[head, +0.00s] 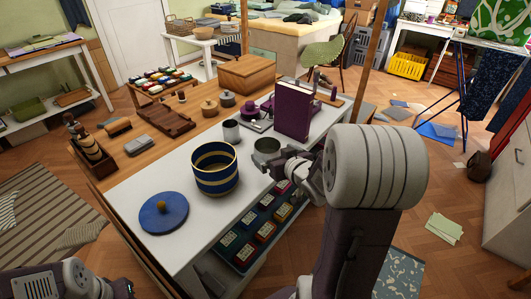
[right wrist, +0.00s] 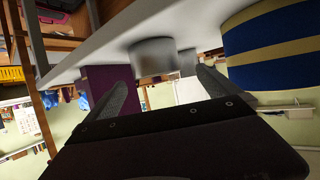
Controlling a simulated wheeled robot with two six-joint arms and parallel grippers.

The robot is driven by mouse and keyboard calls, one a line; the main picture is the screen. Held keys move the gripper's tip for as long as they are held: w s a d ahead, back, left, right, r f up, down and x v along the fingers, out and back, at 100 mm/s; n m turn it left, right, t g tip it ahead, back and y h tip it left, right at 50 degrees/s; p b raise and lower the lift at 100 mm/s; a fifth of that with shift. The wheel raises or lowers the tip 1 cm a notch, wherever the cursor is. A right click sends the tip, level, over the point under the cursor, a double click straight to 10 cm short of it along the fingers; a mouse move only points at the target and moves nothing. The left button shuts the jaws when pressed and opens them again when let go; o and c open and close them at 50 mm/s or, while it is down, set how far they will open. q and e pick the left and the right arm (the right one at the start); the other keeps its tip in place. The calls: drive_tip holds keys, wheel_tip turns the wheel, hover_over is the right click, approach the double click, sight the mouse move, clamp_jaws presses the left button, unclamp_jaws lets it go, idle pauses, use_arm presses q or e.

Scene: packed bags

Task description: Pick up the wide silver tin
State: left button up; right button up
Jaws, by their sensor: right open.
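The wide silver tin (head: 266,151) stands upright on the white table top, right of the blue-and-gold striped canister (head: 214,168). My right gripper (head: 284,168) is at the tin's near right side, partly covering it. In the right wrist view, which is upside down, the tin (right wrist: 152,58) shows between and beyond the two spread fingers (right wrist: 163,76). The fingers are open with nothing held, and I cannot tell whether they touch the tin. A narrower silver tin (head: 231,131) stands behind it. Part of my left arm shows at the lower left; its gripper is out of view.
A tall purple box (head: 293,112) stands close behind the wide tin. A round blue lid (head: 163,213) lies at the front left. Small lidded pots (head: 209,108) and a wooden box (head: 246,73) are further back. White table top is clear around the lid.

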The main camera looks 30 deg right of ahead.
sight(263, 145)
drive_tip(key=shift+w+d+f+b, duration=0.15)
drive_tip(key=shift+w+f+b, duration=0.15)
drive_tip(key=shift+w, duration=0.2)
drive_tip(key=shift+w+d+f+b, duration=0.2)
drive_tip(key=shift+w+f, duration=0.1)
drive_tip(key=shift+w, duration=0.15)
drive_tip(key=shift+w+a, duration=0.1)
drive_tip(key=shift+w, duration=0.2)
drive_tip(key=x, duration=0.2)
drive_tip(key=b+x, duration=0.1)
drive_tip(key=x, duration=0.2)
drive_tip(key=shift+s+d+f, duration=0.1)
drive_tip(key=shift+d+f, duration=0.05)
drive_tip(key=shift+d, duration=0.1)
use_arm(q)
drive_tip(key=shift+d+f, duration=0.1)
drive_tip(key=shift+f, duration=0.6)
